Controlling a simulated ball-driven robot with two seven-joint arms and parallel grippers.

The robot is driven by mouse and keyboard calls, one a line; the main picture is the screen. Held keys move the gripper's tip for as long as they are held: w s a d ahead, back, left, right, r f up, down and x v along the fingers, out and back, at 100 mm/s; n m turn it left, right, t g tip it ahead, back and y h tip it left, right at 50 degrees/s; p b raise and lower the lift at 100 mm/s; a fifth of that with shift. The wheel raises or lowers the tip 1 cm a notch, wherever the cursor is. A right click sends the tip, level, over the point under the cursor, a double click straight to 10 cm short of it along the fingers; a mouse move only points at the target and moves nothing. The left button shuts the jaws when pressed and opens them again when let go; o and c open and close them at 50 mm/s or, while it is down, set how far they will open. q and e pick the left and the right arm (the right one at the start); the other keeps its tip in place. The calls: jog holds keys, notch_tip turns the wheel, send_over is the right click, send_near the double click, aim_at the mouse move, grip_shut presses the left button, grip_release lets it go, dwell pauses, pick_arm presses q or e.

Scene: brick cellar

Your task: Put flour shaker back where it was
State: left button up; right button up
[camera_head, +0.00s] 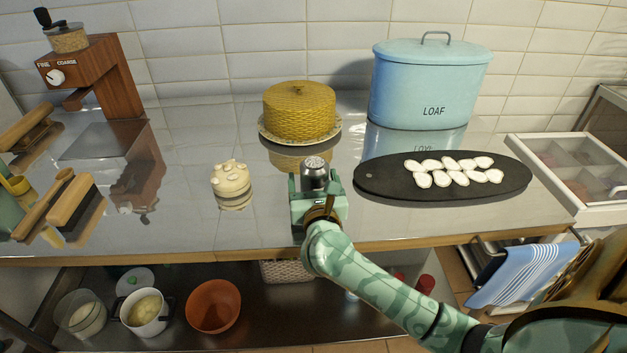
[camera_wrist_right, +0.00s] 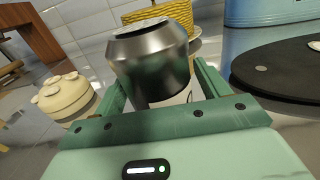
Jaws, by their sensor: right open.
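The flour shaker (camera_head: 315,172) is a small metal shaker with a perforated grey top, standing upright near the middle of the counter (camera_head: 190,225). In the right wrist view the shaker (camera_wrist_right: 152,62) looms large between the fingers, with a pale patch low on its side; its base is hidden. My right gripper (camera_head: 318,192) reaches in from the front and is open, one finger on each side of the shaker. The right wrist view shows the gripper (camera_wrist_right: 160,88) too; I cannot tell whether either finger touches the shaker. My left gripper is not in view.
A cream knobbed pot (camera_head: 231,178) stands left of the shaker. A yellow woven cover on a plate (camera_head: 299,112) stands behind it. A black board (camera_head: 442,188) with several white-rimmed pieces lies right, before a blue loaf bin (camera_head: 428,88).

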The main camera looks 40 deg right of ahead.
jog(key=shift+s+a+r, duration=0.15)
jog(key=shift+s, duration=0.05)
jog(key=p+v, duration=0.2)
jog(key=v, duration=0.9)
jog(key=shift+s, duration=0.25)
